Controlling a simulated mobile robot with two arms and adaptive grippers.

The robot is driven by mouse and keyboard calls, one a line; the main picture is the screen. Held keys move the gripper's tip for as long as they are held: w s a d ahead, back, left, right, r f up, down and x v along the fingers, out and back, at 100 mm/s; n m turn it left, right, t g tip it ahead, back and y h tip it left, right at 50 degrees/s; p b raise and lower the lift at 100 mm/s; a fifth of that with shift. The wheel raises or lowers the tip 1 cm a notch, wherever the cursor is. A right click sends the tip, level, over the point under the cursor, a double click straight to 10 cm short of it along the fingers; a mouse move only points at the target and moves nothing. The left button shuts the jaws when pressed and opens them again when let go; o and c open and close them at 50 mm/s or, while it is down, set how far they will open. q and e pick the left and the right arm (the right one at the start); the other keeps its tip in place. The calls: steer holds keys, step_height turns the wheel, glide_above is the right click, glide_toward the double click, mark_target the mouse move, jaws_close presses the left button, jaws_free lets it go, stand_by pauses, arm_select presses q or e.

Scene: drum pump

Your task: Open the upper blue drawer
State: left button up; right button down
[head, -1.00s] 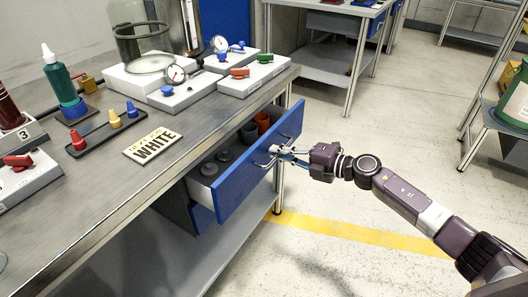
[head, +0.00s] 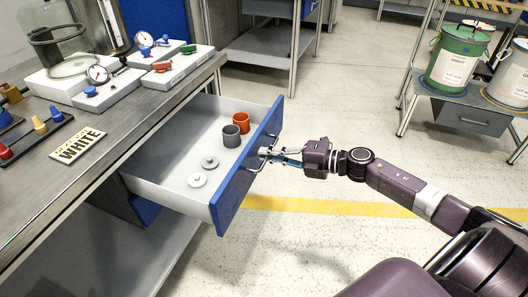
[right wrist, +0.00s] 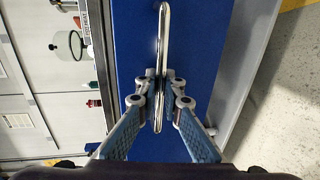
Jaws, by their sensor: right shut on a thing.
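The upper blue drawer (head: 228,198) is pulled well out from under the workbench in the head view. Its white inside shows an orange cup (head: 241,122), a grey cup (head: 231,136) and two light discs. My right gripper (head: 268,155) is shut on the metal bar handle at the middle of the drawer's front. In the right wrist view, the handle (right wrist: 163,45) stands between the fingertips (right wrist: 159,88) against the blue front (right wrist: 205,50). My left gripper is not in view.
A lower blue drawer front shows beneath the open drawer. Green (head: 456,55) and white drums stand on a rack at the right. The floor in front is clear.

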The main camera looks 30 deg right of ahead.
steer(key=shift+d, duration=0.1)
stand_by(0.3)
steer(key=c, duration=2.3)
jaws_free()
steer(key=shift+c, duration=0.2)
steer(key=shift+s, duration=0.15)
steer(key=v, duration=1.1)
steer(key=shift+s+d, duration=0.3)
steer(key=shift+s, duration=0.05)
